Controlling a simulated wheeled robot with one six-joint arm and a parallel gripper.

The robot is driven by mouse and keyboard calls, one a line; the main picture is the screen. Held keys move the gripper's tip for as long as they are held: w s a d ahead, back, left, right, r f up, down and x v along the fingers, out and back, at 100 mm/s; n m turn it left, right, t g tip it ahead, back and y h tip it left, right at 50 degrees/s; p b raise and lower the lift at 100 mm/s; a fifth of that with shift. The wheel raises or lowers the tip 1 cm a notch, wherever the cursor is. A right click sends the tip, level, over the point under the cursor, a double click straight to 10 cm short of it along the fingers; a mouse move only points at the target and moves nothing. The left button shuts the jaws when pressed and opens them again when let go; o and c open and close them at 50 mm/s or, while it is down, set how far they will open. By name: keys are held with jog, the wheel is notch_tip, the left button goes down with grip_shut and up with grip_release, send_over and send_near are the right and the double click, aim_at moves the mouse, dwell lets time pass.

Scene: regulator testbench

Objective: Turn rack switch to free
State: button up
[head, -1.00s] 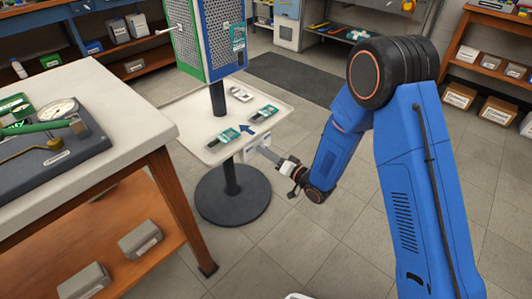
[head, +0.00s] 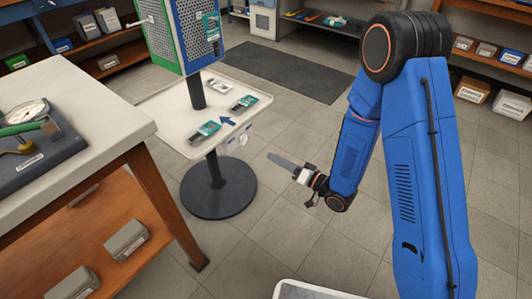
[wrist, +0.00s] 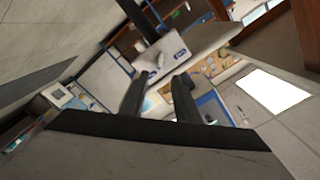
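The rack (head: 186,35) is a stand of blue- and green-framed perforated panels on a black pole, with a white tray (head: 160,118) and a round black base (head: 218,190). A small white plate with a round knob (head: 243,139) hangs at the tray's front right edge, apparently the rack switch; its setting is too small to read. My gripper (head: 274,160) is to the right of and below the knob, apart from it in the picture. In the wrist view its two dark fingers (wrist: 160,90) stand apart with nothing seen between them, and the tray (wrist: 190,42) is beyond them.
A workbench (head: 100,120) with a gauge device (head: 30,145) stands at the left. A dark mat (head: 290,73) lies behind. Shelves with boxes stand at the right. The floor around my gripper is clear.

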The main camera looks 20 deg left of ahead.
jog(key=shift+v, duration=1.65)
jog(key=shift+w, duration=0.1)
